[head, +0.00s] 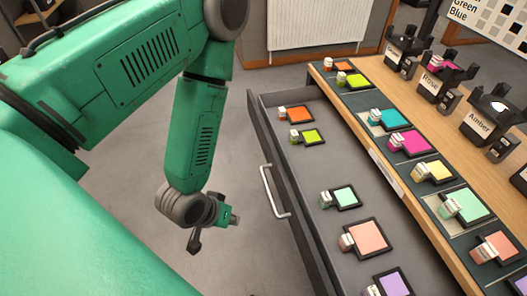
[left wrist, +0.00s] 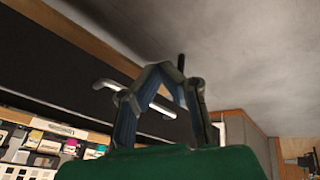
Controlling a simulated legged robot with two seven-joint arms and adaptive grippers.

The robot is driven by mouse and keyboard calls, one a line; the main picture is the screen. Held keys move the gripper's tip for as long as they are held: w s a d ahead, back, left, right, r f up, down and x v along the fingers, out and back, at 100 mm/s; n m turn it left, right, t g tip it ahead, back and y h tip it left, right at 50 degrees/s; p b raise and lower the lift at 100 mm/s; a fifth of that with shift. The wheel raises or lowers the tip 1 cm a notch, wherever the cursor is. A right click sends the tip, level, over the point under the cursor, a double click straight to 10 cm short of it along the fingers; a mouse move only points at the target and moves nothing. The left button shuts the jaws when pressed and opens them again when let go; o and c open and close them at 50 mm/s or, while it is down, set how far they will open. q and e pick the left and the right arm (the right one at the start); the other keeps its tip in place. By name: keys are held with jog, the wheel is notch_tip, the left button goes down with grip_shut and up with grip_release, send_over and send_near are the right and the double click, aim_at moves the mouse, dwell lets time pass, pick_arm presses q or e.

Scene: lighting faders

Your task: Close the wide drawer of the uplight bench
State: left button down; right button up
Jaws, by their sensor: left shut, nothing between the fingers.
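The wide drawer (head: 290,170) of the uplight bench stands pulled out, its dark front facing left. A pale bar handle (head: 273,191) is on that front; it also shows in the left wrist view (left wrist: 105,86), partly behind the fingers. Several coloured gel squares with small tagged blocks lie in the drawer. My left gripper (head: 215,232) hangs left of the handle, apart from it, over the floor. In the left wrist view its fingers (left wrist: 165,70) converge with nothing held. My right gripper is out of view.
The wooden bench top (head: 400,110) carries several black uplights, such as Rose (head: 435,78) and Amber (head: 492,115). More gels lie along its near edge. A white radiator (head: 318,22) is on the far wall. The grey floor (head: 235,140) left of the drawer is clear.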

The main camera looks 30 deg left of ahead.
pick_arm(q)
jog(key=w+a+f+n+t+b, duration=0.2)
jog(key=w+f+n+t+b, duration=0.25)
jog(key=w, duration=0.25)
jog(key=n+t+y+b, duration=0.3)
jog(key=n+t+b, duration=0.55)
jog(key=n, duration=0.25)
send_near(264, 135)
jog(key=w+a, duration=0.3)
jog(key=w, duration=0.2)
jog(key=shift+w+d+f+m, duration=0.2)
jog(key=shift+w+d+m, duration=0.05)
jog(key=shift+w+d, duration=0.4)
jog(key=shift+w+d+r, duration=0.1)
jog(key=shift+w+d, duration=0.3)
jog(key=shift+w, duration=0.05)
